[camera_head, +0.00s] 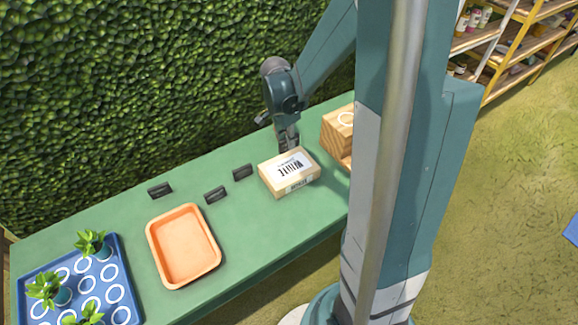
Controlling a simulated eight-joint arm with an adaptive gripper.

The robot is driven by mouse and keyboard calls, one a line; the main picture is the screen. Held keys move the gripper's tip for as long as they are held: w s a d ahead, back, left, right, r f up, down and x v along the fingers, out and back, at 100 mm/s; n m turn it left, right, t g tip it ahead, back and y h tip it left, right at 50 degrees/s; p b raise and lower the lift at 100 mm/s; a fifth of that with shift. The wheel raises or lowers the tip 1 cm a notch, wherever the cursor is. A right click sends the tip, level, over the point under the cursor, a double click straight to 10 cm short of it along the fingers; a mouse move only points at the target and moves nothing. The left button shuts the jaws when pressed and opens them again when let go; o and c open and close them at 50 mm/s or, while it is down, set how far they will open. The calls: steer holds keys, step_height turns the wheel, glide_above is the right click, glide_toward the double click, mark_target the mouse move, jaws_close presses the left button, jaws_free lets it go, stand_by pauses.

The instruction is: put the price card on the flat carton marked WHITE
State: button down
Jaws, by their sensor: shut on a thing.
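The flat carton marked WHITE (289,176) lies on the green table, pale tan with a white label on top and lettering on its front side. My gripper (289,146) points down at the carton's far edge. It is shut on a small dark thing, which I take for the price card; the fingers and the carton hide most of it. I cannot tell whether it touches the carton. Three small dark card-like blocks stand on the table left of the carton: one near it (242,171), one lower (215,195) and one farther left (160,190).
A wooden box (337,133) stands just right of the carton, partly hidden by my arm. An empty orange tray (151,238) is at the table's front. A blue tray (122,284) with white rings and several potted plants is at the left. A green hedge (130,90) runs behind the table.

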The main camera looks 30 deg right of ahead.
steer(key=shift+f, duration=0.1)
steer(key=b, duration=0.1)
glide_above(291, 166)
steer(key=shift+a+f, duration=0.2)
steer(key=shift+f, duration=1.25)
steer(key=shift+a+f, duration=0.2)
steer(key=shift+f, duration=1.2)
steer(key=shift+f+b, duration=0.35)
steer(key=shift+f, duration=1.7)
steer(key=shift+f, duration=0.15)
steer(key=c, duration=2.9)
jaws_free()
steer(key=o, duration=0.4)
